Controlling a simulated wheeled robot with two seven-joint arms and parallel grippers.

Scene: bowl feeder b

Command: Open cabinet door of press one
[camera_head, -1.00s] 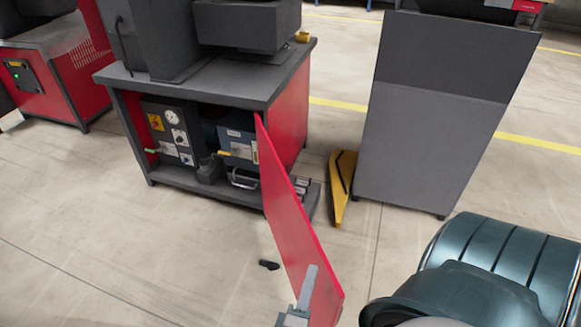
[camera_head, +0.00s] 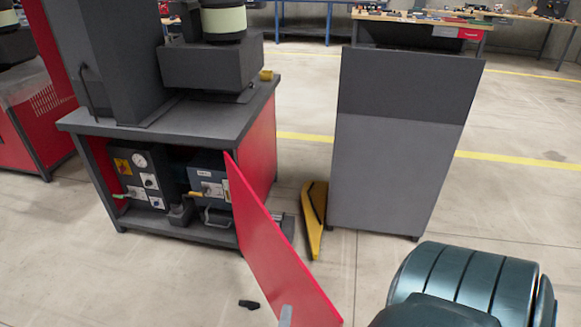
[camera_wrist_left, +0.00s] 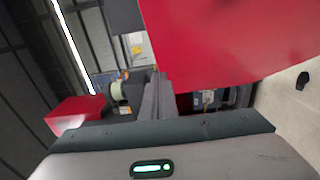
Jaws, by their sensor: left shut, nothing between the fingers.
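The press one cabinet has a dark grey top (camera_head: 150,125) and a red side panel (camera_head: 262,150). Its red door (camera_head: 268,245) stands swung out toward me, and the inside shows gauges and grey boxes (camera_head: 210,175). My left gripper shows only as a grey fingertip (camera_head: 286,316) at the bottom edge, by the door's lower part. In the left wrist view its fingers (camera_wrist_left: 156,92) are shut and empty, beside the edge of the red door (camera_wrist_left: 225,40). I cannot tell whether they touch it. My right gripper is not in view.
A tall grey panel (camera_head: 395,150) stands right of the cabinet, with a yellow wedge-shaped piece (camera_head: 313,222) between them. A small black item (camera_head: 249,304) lies on the floor left of the door. The floor in front of the cabinet's left side is clear.

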